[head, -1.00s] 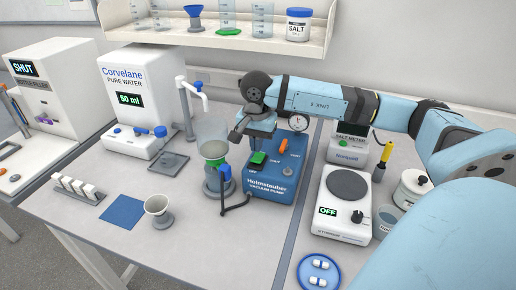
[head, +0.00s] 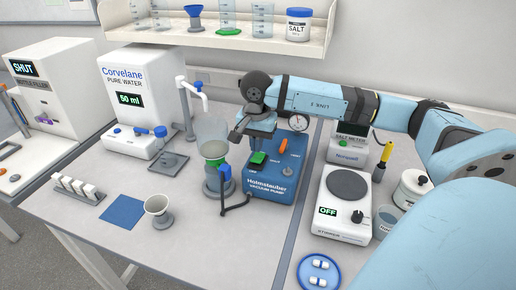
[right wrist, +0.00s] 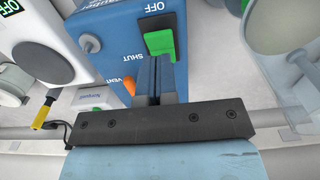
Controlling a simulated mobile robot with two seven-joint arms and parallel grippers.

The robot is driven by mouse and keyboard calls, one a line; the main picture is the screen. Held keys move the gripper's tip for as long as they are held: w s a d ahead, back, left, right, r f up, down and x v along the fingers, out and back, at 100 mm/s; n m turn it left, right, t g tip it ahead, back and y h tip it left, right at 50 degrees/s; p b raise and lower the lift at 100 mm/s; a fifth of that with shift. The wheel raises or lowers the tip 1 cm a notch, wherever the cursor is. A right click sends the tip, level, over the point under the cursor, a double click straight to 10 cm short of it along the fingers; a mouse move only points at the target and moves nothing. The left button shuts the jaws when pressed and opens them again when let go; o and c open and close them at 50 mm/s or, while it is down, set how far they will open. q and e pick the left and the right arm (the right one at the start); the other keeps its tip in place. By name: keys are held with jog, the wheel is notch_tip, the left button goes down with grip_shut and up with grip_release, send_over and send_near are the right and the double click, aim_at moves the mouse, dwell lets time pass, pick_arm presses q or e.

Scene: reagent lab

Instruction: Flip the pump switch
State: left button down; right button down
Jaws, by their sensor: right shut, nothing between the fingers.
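The blue vacuum pump (head: 271,188) stands on the bench, and its top fills much of the right wrist view (right wrist: 115,30). Its green rocker switch (head: 258,158) shows in the right wrist view (right wrist: 160,41), next to printed "OFF" lettering. My right gripper (head: 260,143) is shut and empty, pointing down over the pump top. In the right wrist view its fingertips (right wrist: 154,60) are at the edge of the switch; I cannot tell whether they touch it. An orange lever (head: 283,147) is beside the switch, by "VENT" and "SHUT" lettering. My left gripper is not in view.
A filter flask (head: 217,182) with a blue hose fitting stands just left of the pump. A gauge (head: 298,122) is at the pump's back. A white hotplate stirrer (head: 344,225) reading OFF is to the right.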

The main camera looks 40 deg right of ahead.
aim_at(257, 159)
jog(key=shift+f+b, duration=1.5)
jog(key=shift+f, duration=0.35)
dwell(0.9)
jog(key=shift+r, duration=0.15)
jog(key=shift+r+p, duration=1.7)
jog(key=shift+r, duration=1.7)
